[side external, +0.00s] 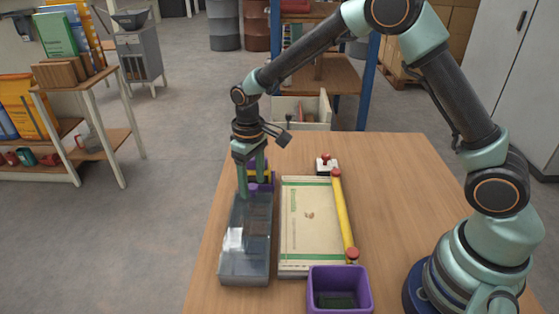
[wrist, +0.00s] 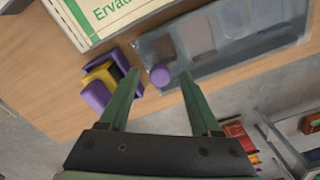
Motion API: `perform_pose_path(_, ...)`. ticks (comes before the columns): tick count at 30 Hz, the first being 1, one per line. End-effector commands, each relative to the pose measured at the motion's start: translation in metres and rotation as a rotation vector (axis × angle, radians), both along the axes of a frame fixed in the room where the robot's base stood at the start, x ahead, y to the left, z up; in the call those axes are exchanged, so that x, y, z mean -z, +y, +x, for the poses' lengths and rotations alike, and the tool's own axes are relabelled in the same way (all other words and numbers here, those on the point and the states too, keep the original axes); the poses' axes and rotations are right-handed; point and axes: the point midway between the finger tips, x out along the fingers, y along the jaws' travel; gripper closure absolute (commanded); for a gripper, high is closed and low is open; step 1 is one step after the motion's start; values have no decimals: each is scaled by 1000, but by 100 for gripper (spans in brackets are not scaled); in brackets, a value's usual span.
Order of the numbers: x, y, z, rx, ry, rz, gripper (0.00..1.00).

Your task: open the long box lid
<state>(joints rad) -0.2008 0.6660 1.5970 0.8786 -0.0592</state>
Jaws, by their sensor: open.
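The long box (side external: 245,262) is a see-through grey box on the left side of the table, and its clear lid appears to lie flat over it. It also shows in the wrist view (wrist: 235,38). A round purple knob (wrist: 160,75) stands at its far end. My gripper (side external: 251,188) points down over that end, with the fingers open. In the wrist view, my gripper (wrist: 160,73) has the knob between its fingertips, with gaps showing on both sides. Whether the fingertips are low enough to flank the knob is hard to tell.
A purple and yellow piece (wrist: 108,80) stands close beside the fingers. A flat printed sack (side external: 308,225) lies right of the box, with a yellow bar (side external: 344,212) along it. A purple bin (side external: 339,290) stands in front.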

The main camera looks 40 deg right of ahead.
Motion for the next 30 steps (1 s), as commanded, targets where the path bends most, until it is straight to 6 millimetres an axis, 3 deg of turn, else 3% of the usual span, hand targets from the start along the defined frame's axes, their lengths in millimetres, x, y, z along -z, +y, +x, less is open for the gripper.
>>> perform_pose_path(9, 2, 0, 0, 0, 0, 0, 36)
perform_pose_path(14, 2, 0, 0, 0, 0, 0, 97)
perform_pose_path(15, 2, 0, 0, 0, 0, 0, 100)
perform_pose_path(30, 2, 0, 0, 0, -1, 0, 100)
